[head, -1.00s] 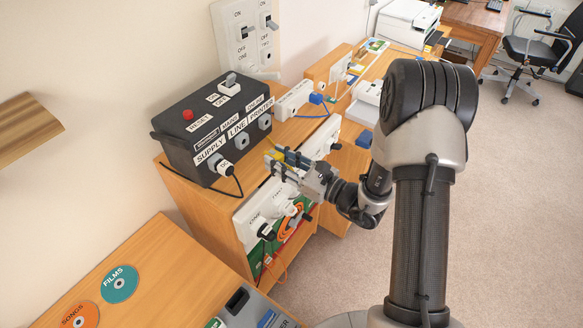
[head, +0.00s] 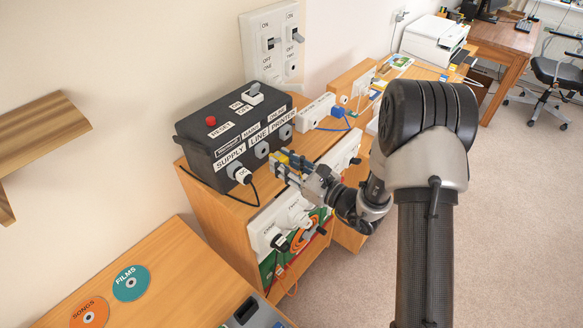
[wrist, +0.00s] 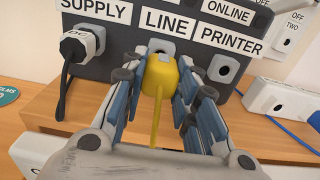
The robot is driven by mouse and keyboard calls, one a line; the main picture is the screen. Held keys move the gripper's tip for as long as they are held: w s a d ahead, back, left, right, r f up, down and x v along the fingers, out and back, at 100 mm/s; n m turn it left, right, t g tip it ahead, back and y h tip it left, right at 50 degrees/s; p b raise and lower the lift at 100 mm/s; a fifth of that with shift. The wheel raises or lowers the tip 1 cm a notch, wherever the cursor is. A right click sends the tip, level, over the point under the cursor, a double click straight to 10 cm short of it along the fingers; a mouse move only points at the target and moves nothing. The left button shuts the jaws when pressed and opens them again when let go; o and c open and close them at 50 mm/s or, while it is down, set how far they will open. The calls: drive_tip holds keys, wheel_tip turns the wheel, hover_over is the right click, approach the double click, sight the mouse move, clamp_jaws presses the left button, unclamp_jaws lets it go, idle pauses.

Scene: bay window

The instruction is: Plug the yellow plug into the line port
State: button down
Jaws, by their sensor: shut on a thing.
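My gripper (head: 282,163) is shut on the yellow plug (wrist: 158,78), which sits between the blue-padded fingers with its yellow cord hanging toward me. In the wrist view my gripper (wrist: 160,84) faces the black box (wrist: 118,38). The plug is straight below the LINE label (wrist: 168,24) and in front of where the line port (head: 262,150) shows in the head view. The plug and fingers hide most of that port in the wrist view. Whether the plug touches the port, I cannot tell.
A black DC plug (wrist: 76,48) sits in the SUPPLY port at left. The PRINTER port (wrist: 223,68) at right is empty. A white power strip (wrist: 284,101) with a blue cable lies right of the box. The wooden shelf top (wrist: 42,100) is below.

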drive_tip(key=shift+w+a, duration=0.3)
drive_tip(key=shift+a, duration=0.05)
drive_tip(key=shift+b+x, duration=0.4)
drive_tip(key=shift+x, duration=0.95)
idle(1.7)
drive_tip(key=c, duration=1.2)
unclamp_jaws()
drive_tip(key=v, duration=1.2)
drive_tip(key=shift+r, duration=0.15)
